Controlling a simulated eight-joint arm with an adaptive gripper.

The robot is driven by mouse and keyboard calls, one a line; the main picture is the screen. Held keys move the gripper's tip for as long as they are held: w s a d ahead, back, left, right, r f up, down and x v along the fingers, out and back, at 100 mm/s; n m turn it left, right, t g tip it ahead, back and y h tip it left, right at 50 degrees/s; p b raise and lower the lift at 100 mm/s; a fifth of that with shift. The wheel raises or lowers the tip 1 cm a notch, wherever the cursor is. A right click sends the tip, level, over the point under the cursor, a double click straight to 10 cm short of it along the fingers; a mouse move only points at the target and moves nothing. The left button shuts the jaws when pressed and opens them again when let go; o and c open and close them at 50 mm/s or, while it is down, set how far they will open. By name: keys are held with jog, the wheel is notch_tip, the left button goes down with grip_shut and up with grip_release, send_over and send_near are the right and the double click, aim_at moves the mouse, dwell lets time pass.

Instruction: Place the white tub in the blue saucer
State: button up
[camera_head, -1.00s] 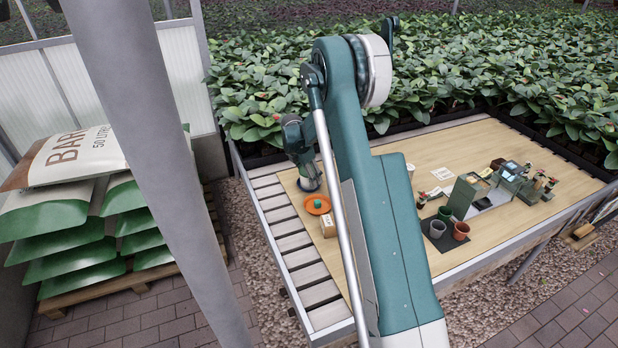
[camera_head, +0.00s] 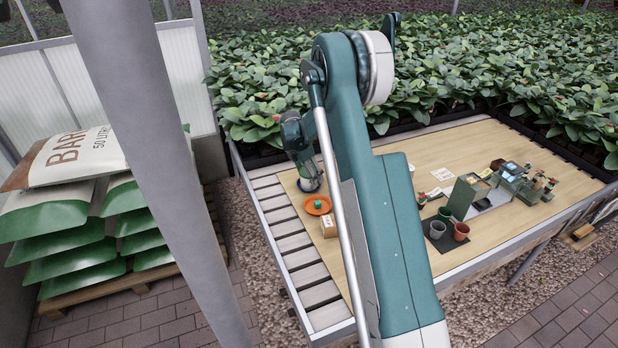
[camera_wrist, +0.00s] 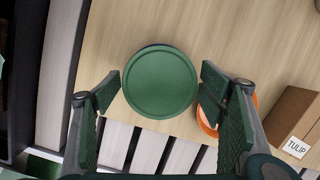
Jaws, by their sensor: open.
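A round green top (camera_wrist: 160,82), like a lid seen from above, lies between the spread fingers of my gripper (camera_wrist: 160,76) in the wrist view. Gaps show on both sides of it. The body under it is hidden, so I cannot confirm there that it is the white tub. A dark edge shows behind its far rim. In the head view a blue saucer (camera_head: 310,186) stands at the bench's left end, right under my gripper (camera_head: 307,170). A pale shape shows just above the saucer, too small to tell apart from the fingers.
Pots on a dark mat (camera_head: 441,239) and a green-sided tray are farther right.

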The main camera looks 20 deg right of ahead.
jog(key=p+v, duration=0.1)
jog(key=v, duration=0.9)
jog(key=shift+r, duration=0.15)
dwell(0.4)
jog(key=shift+s+a+r, duration=0.15)
jog(key=shift+s+r, duration=0.1)
jog(key=shift+r, duration=0.2)
jog(key=s+a+r+m+t, duration=0.1)
jog(key=s+a+r+m, duration=0.2)
jog(key=s+r, duration=0.45)
jog(key=s+a+r+m+t+y, duration=0.1)
jog(key=s+a+r+m, duration=0.3)
jog(key=s+r, duration=0.35)
jog(key=s+a+r+m+t, duration=0.1)
jog(key=s+a+r+m, duration=0.2)
jog(key=s+r, duration=0.5)
jog(key=s+a+f+m+t, duration=0.1)
jog(key=s+a+m, duration=0.1)
jog(key=s, duration=0.8)
jog(key=s+a+m+t+y, duration=0.1)
jog(key=s+a+m, duration=0.2)
jog(key=s, duration=0.7)
jog(key=s+a+f+m+t+y, duration=0.1)
jog(key=s+a+m, duration=0.1)
jog(key=s+m, duration=0.4)
jog(key=shift+s+a+f, duration=0.35)
jog(key=shift+s, duration=1.6)
